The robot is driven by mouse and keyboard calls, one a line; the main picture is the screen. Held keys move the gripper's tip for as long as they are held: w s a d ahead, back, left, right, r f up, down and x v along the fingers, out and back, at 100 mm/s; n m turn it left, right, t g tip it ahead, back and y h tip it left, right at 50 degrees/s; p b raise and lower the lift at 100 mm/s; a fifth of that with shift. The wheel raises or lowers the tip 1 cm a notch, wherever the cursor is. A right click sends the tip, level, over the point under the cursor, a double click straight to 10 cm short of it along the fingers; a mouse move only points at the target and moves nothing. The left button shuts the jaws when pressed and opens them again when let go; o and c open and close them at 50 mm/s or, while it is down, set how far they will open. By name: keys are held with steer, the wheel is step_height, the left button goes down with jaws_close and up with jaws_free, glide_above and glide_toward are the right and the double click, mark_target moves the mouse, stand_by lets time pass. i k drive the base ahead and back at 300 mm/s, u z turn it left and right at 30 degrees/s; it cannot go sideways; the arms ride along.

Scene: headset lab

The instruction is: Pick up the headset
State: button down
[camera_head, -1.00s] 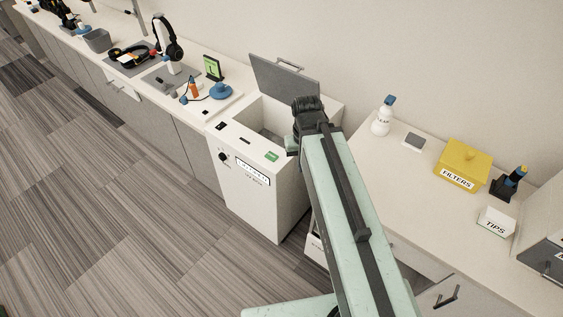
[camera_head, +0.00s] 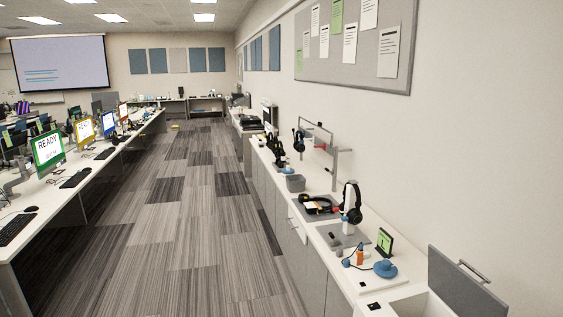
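Several headsets show along the right-hand counter, and I cannot tell which one the task means. A black headset (camera_head: 356,214) hangs on a white stand on a grey mat, at the near part of the counter. Another dark headset with orange parts (camera_head: 317,204) lies flat on a dark mat just beyond it. Farther off, a black headset (camera_head: 299,141) hangs high beside a metal frame, and more dark headsets (camera_head: 276,151) stand close together. My gripper and arm are out of view.
An open box with a grey raised lid (camera_head: 465,285) stands at the bottom right. A blue round item (camera_head: 385,268), a green-screened display (camera_head: 385,242) and a grey bin (camera_head: 295,183) sit on the counter. Desks with monitors (camera_head: 48,147) line the left. The carpeted aisle (camera_head: 190,220) is clear.

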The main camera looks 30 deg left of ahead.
mark_target(280, 161)
steer(key=u, duration=0.35)
steer(key=k, duration=1.2)
steer(key=u, duration=0.85)
steer(key=i, duration=1.9)
steer(key=u, duration=0.4)
steer(key=i, duration=4.1)
steer(key=z, duration=0.35)
steer(key=i, duration=2.1)
steer(key=z, duration=0.35)
steer(key=i, duration=1.1)
steer(key=z, duration=0.1)
